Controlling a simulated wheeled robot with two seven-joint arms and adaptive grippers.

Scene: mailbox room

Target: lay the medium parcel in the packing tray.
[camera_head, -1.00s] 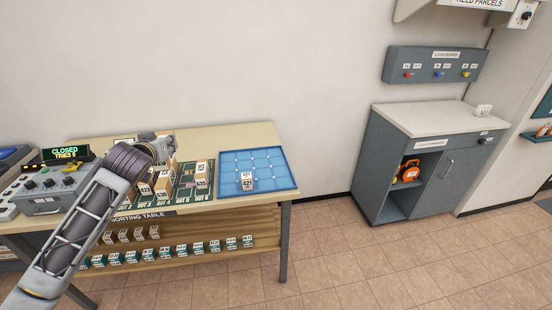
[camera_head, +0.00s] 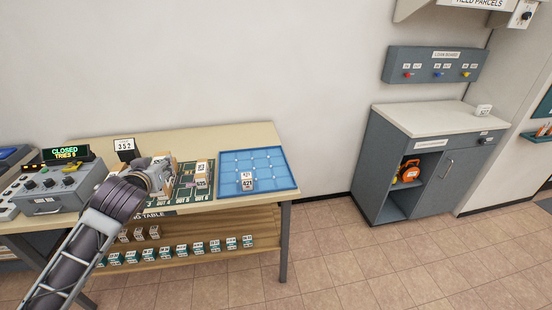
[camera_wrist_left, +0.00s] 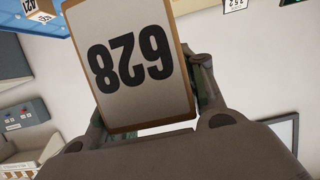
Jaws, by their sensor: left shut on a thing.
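My left gripper (camera_head: 165,175) is over the left-middle of the sorting table. In the left wrist view it is shut on a brown parcel (camera_wrist_left: 130,65) whose white label reads 628, upside down there. In the head view the gripper and wrist hide most of this parcel. The blue packing tray (camera_head: 280,181) lies flat on the table's right end, to the right of the gripper. A small parcel (camera_head: 247,183) marked 421 stands in its front middle; most of the tray is bare. The tray also shows in the left wrist view (camera_wrist_left: 22,40). My right gripper is out of view.
A 352 sign (camera_head: 124,149) is behind the gripper; a grey control box (camera_head: 52,190) is left. Small parcels line the shelf below. A grey cabinet (camera_head: 425,165) stands far right.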

